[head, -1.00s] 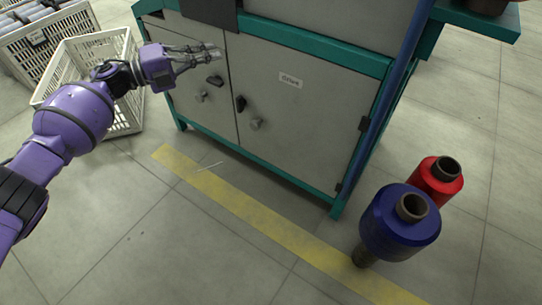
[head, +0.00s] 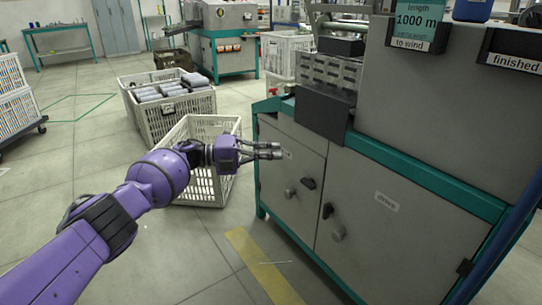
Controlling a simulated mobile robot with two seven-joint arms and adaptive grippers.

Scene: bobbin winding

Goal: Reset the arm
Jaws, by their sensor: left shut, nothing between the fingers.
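My left gripper (head: 270,151) is at the end of the purple left arm that comes in from the lower left. Its fingers are shut with nothing between them. They point right, in front of the left cabinet door of the grey and teal winding machine (head: 430,110). I cannot tell whether they touch the door. My right gripper is not in view.
A white crate (head: 212,126) stands behind my left arm. A crate (head: 155,122) of grey bobbins stands farther back. A yellow line (head: 258,262) runs along the machine. Signs (head: 408,25) sit on top.

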